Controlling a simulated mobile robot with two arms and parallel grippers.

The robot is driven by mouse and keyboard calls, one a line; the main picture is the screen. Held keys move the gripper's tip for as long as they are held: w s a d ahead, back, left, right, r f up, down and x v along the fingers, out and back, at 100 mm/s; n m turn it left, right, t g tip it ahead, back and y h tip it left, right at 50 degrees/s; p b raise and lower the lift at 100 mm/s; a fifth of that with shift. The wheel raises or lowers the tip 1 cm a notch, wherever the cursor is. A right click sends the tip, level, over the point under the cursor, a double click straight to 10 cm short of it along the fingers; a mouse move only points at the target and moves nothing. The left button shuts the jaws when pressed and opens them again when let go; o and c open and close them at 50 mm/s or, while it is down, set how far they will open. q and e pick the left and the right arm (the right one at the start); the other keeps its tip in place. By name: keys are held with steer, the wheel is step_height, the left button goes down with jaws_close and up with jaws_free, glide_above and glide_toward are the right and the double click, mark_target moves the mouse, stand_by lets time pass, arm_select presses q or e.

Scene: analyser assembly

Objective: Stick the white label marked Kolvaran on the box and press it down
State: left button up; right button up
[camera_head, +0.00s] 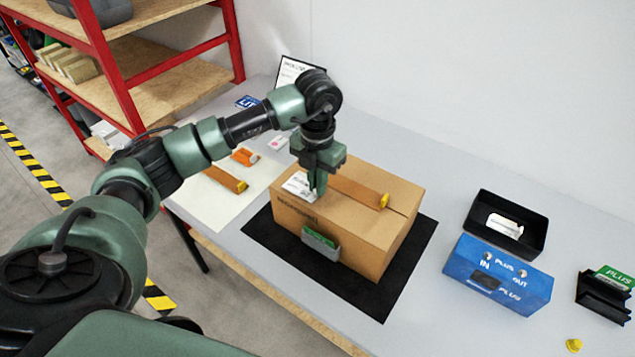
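A brown cardboard box (375,237) stands on a black mat (382,304) on the table. A white label (299,186) with small dark print is at the left end of the box's top, apparently lying flat on it. The print is too small to read. My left gripper (317,188) points down at the label's right edge, over the box top. Its fingertips look close together, at or just above the surface; I cannot tell whether they touch. Part of the label may be hidden behind the fingers. My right gripper is not in view.
An orange-brown bar with a yellow end (359,190) lies on the box top. A grey holder with a green card (320,245) stands against the box front. At right are a black tray (479,213), a blue box (515,293) and a black stand (603,298).

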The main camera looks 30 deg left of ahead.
arm_select(q)
steer(key=o, duration=0.3)
